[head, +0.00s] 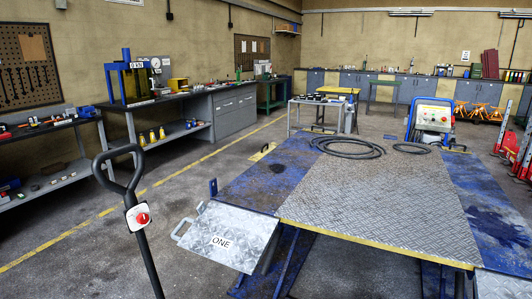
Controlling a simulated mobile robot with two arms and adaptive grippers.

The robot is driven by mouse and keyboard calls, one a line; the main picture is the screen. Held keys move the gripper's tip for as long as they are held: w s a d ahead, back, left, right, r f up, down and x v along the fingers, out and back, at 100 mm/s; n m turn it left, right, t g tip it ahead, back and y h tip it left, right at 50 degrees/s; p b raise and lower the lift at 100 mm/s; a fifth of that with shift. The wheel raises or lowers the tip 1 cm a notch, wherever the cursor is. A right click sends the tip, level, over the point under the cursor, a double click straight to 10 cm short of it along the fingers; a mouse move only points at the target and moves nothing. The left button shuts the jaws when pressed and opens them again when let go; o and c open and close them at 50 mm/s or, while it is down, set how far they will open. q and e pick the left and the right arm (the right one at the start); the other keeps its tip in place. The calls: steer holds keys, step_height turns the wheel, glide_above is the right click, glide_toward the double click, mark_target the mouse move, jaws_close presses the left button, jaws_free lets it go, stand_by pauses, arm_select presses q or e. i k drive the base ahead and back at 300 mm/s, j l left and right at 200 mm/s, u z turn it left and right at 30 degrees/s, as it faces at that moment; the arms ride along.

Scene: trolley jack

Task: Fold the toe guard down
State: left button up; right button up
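A lift table with a diamond-plate middle (375,197) and blue side decks (255,172) fills the lower right. A tread-plate flap labelled ONE (240,232) joins the front edge of the left blue deck and slopes down toward me. It has a metal loop handle (181,232) on its left side. No part is labelled toe guard, and I cannot tell whether this flap is it. A black loop handle on a pole (118,165), with a red button (143,218), stands at the front left. Neither of my grippers is in view.
Black hoses (347,147) lie coiled on the table's far end. A blue-framed control unit (432,122) stands behind it. Workbenches (170,105) line the left wall. Red stands (522,150) are at the right edge. Floor is clear between the pole and the table.

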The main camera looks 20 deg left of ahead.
mark_target(256, 157)
steer(key=j+u, duration=0.1)
steer(key=u, duration=0.75)
steer(key=i+j+u, duration=0.4)
steer(key=j, duration=0.35)
steer(key=i+j+u, duration=0.35)
steer(key=j, duration=0.3)
steer(key=i+j+u, duration=0.4)
steer(key=i+j, duration=0.3)
steer(key=i, duration=0.5)
steer(key=i+j, duration=0.15)
steer(key=i, duration=0.55)
steer(key=i+j, duration=0.1)
steer(key=i, duration=0.55)
steer(key=i+l+z, duration=0.2)
steer(key=i+z, duration=0.25)
steer(key=i+l+z, duration=0.15)
steer(key=i+z, duration=0.15)
steer(key=z, duration=0.2)
steer(key=i+j+z, duration=0.1)
steer(key=i+z, duration=0.35)
steer(key=i+j+z, duration=0.2)
steer(key=i+z, duration=0.25)
steer(key=k, duration=0.1)
